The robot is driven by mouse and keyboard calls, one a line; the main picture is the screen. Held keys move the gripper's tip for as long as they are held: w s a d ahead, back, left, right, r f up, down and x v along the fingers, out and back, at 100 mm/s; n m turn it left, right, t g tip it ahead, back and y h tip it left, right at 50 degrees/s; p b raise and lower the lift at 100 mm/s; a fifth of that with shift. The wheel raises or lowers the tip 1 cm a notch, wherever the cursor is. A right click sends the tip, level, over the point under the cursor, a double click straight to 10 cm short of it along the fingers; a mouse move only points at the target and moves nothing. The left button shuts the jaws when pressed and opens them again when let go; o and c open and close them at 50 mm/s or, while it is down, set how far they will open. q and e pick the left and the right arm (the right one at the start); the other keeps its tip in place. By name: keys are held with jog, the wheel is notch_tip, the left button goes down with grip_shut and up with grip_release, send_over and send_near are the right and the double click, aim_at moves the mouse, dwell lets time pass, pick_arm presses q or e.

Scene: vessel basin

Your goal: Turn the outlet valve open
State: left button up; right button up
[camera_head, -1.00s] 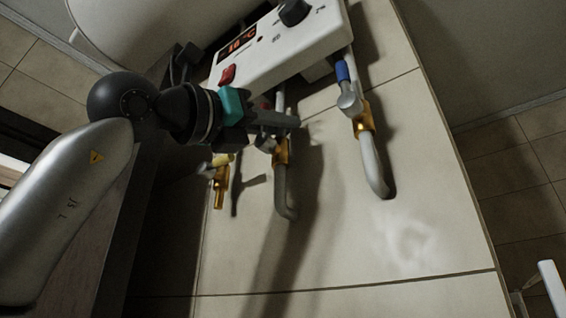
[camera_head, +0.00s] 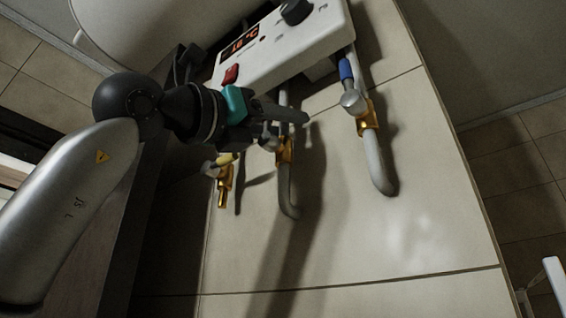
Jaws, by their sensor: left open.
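I cannot tell by label which is the outlet valve. My left gripper (camera_head: 288,124) is open, its fingers pointing right across the middle pipe just under the box. Contact with the middle valve cannot be told. My right gripper is not in view.
A red switch (camera_head: 231,74), a lit display (camera_head: 239,45) and a black knob (camera_head: 295,11) are on the box. A white rounded vessel (camera_head: 140,30) is at the upper left. The tiled wall (camera_head: 400,230) below the pipes is clear.

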pick_arm(q)
jog(key=shift+s+a, duration=0.1)
jog(key=b+v, duration=0.3)
jog(key=v, duration=1.2)
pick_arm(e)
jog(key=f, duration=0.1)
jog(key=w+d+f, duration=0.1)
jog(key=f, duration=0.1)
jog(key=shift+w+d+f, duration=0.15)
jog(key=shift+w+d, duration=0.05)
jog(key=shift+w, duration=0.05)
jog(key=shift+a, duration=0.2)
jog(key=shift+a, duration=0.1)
